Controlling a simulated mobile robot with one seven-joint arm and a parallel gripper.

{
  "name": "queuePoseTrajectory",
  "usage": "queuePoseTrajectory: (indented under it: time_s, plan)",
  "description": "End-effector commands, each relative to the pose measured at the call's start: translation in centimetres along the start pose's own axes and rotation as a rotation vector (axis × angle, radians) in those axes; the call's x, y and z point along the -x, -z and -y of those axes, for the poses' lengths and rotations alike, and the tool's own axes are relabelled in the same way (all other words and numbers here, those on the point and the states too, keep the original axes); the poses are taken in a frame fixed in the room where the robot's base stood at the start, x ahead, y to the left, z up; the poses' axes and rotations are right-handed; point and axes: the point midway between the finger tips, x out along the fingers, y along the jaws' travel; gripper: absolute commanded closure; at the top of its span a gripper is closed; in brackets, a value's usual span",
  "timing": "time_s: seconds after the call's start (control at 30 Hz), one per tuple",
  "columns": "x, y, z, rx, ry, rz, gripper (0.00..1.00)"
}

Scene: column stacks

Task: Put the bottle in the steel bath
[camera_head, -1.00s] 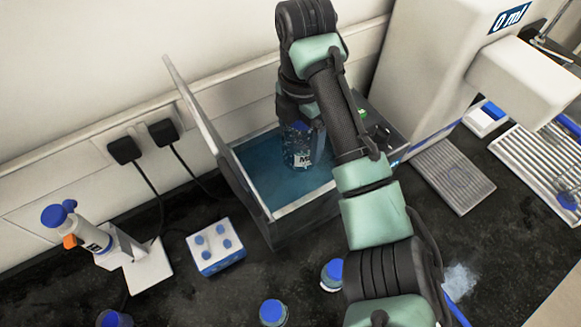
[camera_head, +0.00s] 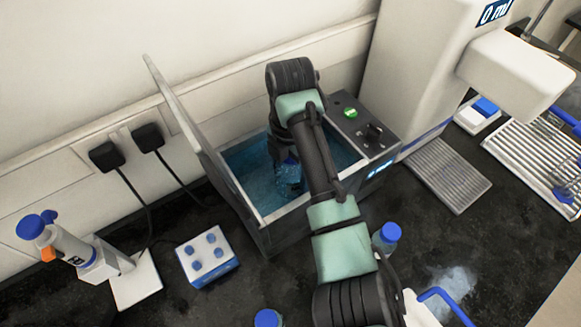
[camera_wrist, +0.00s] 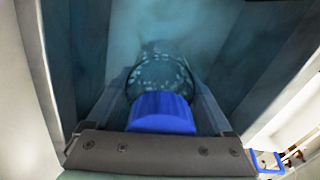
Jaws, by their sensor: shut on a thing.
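The steel bath (camera_head: 262,235) is an open box of blue water with its lid (camera_head: 190,120) raised at the left. My gripper (camera_head: 287,165) reaches down into the bath, partly hidden by my own arm. The bottle (camera_head: 290,180) is down in the water below it and mostly hidden. In the wrist view the bottle (camera_wrist: 163,68) is clear with a blue cap, held between the two fingers of my gripper (camera_wrist: 165,90). The water surrounds its body. I cannot tell whether it touches the bath floor.
A dial and green button sit on the bath's control panel (camera_head: 365,125). A blue-capped bottle (camera_head: 386,238) stands right of my arm, another (camera_head: 267,318) at the front. A tube rack (camera_head: 207,257) and a pipette stand (camera_head: 135,280) are to the left. A white dispenser (camera_head: 420,70) stands at the right.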

Motion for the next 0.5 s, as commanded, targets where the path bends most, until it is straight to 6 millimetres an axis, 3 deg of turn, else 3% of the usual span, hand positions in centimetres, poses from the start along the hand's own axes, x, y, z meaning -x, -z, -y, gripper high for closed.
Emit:
queuePoseTrajectory:
  time_s: [0.03, 0.07, 0.1, 0.13, 0.5]
  plan:
    - [-0.2, 0.0, 0.0, 0.0, -0.001, 0.001, 1.0]
    - [-0.2, 0.0, 0.0, 0.0, 0.001, -0.001, 0.11]
    - [-0.2, 0.0, 0.0, 0.0, 0.001, 0.0, 0.04]
    - [-0.2, 0.0, 0.0, 0.0, 0.001, -0.001, 0.0]
    - [0.8, -0.1, -0.1, 0.001, -0.001, 0.002, 0.0]
